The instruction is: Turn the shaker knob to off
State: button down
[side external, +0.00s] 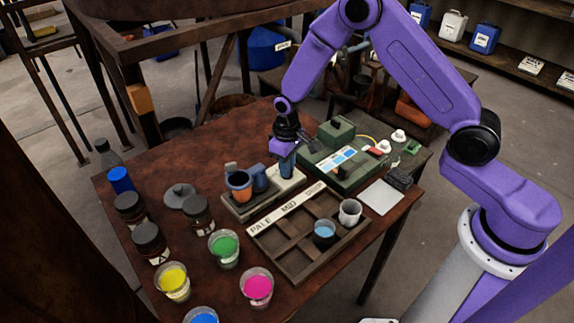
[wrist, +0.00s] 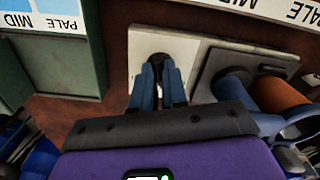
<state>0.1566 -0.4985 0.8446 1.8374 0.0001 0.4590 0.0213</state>
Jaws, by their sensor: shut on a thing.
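The shaker (side external: 289,184) is a low pale box with a dark plate on its left part, standing mid-table. In the wrist view its pale top (wrist: 188,50) lies under my fingers. My gripper (side external: 287,172) points down over the right part of the shaker. In the wrist view my gripper (wrist: 160,78) has its two blue fingers close together on the small dark knob (wrist: 159,59). The fingers hide most of the knob, and I cannot tell which way it points. An orange-brown cup (side external: 239,184) and a blue cup (side external: 260,178) are on the plate.
A green machine (side external: 345,165) stands close to the right of my gripper. Paint cups and dark jars (side external: 149,241) crowd the left.

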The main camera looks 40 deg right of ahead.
jog(key=n, duration=0.4)
jog(key=shift+n, duration=2.3)
jog(key=c, duration=1.2)
grip_release()
jog(key=shift+o, duration=0.2)
notch_tip(320, 180, up, 18)
jog(key=shift+f, duration=0.25)
jog(key=shift+s, duration=0.1)
